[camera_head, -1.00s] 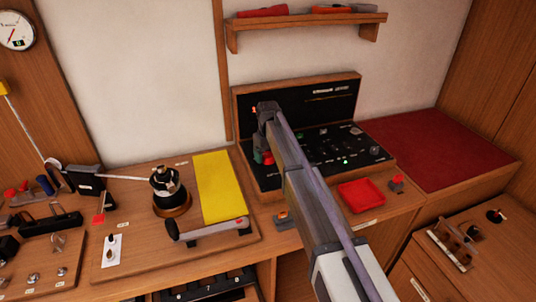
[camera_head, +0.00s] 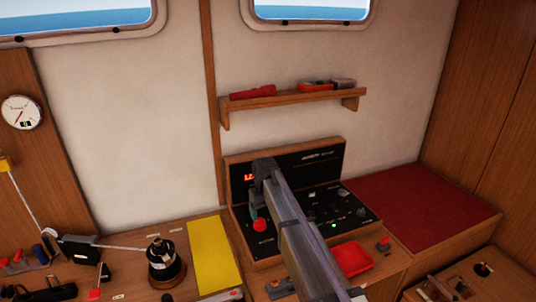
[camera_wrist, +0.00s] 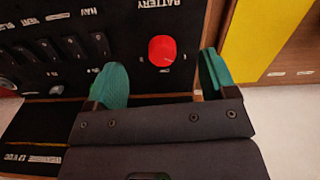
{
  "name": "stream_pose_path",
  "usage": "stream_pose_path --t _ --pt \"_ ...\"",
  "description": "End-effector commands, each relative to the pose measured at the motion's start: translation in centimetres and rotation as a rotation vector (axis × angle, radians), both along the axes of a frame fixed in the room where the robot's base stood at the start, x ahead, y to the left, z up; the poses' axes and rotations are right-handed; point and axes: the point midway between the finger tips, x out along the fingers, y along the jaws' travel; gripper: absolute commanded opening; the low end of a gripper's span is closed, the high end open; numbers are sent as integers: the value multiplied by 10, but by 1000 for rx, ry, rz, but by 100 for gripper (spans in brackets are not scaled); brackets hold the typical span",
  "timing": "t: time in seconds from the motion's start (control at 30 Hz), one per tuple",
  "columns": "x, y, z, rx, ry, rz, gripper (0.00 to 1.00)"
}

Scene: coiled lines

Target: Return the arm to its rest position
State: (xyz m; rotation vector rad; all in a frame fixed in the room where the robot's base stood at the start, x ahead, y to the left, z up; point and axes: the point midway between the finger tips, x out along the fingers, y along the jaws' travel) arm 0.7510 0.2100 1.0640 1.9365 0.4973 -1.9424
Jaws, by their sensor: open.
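My arm reaches over the wooden instrument panel (camera_head: 330,190) in the head view. My gripper (camera_head: 254,212) hangs at the panel's left part, close to a red knob (camera_head: 260,225). In the wrist view my gripper (camera_wrist: 162,76) has its two green fingers spread wide, with nothing between them. The red knob (camera_wrist: 162,49), beside the word BATTERY, shows just beyond the gap between the fingertips. I cannot tell how far the fingertips are from the panel face. My arm hides the middle of the panel.
A red tray (camera_head: 352,259) and a small red-topped control (camera_head: 383,244) are right of the arm. A yellow sheet (camera_head: 214,255) and a winch-like drum (camera_head: 164,263) are at the left. A shelf (camera_head: 290,103) hangs above. The red bench top (camera_head: 425,205) is clear.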

Motion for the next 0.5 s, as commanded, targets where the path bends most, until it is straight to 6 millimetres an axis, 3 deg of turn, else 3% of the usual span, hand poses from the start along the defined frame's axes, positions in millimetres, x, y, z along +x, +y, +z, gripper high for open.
stream_pose_path --t 0.03,0.1,0.2,0.3,0.4,0.5 --pt "-51 -31 -3 -2 0 -64 78" --pt "-109 -71 -6 -2 0 -167 78" --pt "-189 -126 -10 -2 -1 -305 78" --pt "-253 -165 -14 -2 -1 -408 78" --pt "-291 -192 -16 -2 -1 -464 78" --pt "-296 -208 -18 -2 -1 -502 78"
